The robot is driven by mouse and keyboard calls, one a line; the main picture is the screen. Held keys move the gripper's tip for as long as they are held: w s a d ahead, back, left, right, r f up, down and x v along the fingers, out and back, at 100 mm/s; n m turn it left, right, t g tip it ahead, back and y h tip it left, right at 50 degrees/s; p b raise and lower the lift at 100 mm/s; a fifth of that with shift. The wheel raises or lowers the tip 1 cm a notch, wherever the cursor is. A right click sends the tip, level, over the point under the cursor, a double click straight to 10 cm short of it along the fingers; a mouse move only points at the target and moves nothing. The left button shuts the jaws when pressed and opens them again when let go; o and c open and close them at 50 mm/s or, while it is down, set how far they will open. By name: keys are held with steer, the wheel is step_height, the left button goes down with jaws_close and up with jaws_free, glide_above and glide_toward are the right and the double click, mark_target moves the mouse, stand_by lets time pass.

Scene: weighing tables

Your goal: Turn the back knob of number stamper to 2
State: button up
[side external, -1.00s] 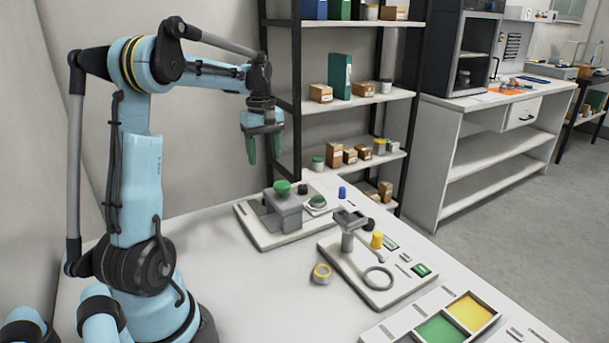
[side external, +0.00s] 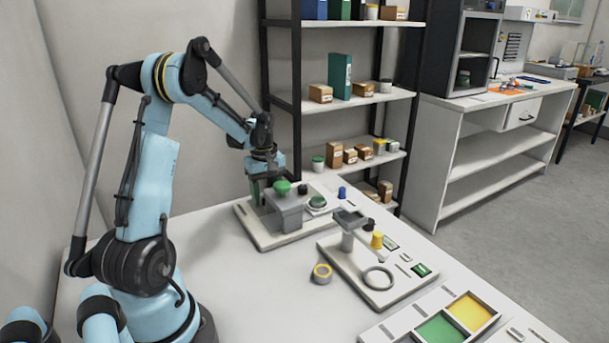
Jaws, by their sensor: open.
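A grey block device with a green round knob (side external: 282,187) on top stands on a pale board (side external: 262,241) at the back of the table. It seems to be the number stamper (side external: 288,214), but its digits are too small to read. A second knob at its back cannot be made out. My gripper (side external: 257,192) is open, pointing down, low over the board's left back part. It is just left of the green knob and partly behind the device. The fingertips are partly hidden, and I cannot tell whether they touch anything.
A small round green-topped item (side external: 317,202) and a blue piece (side external: 342,193) are right of the device. A second board (side external: 378,296) in front holds a grey stand, a yellow knob and a ring. A tape roll (side external: 322,273) lies beside it. A shelf rack stands behind.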

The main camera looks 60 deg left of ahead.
steer(key=shift+c, duration=0.3)
steer(key=c, duration=1)
steer(key=shift+m, duration=0.3)
steer(key=m, duration=0.3)
steer(key=shift+m, duration=1.8)
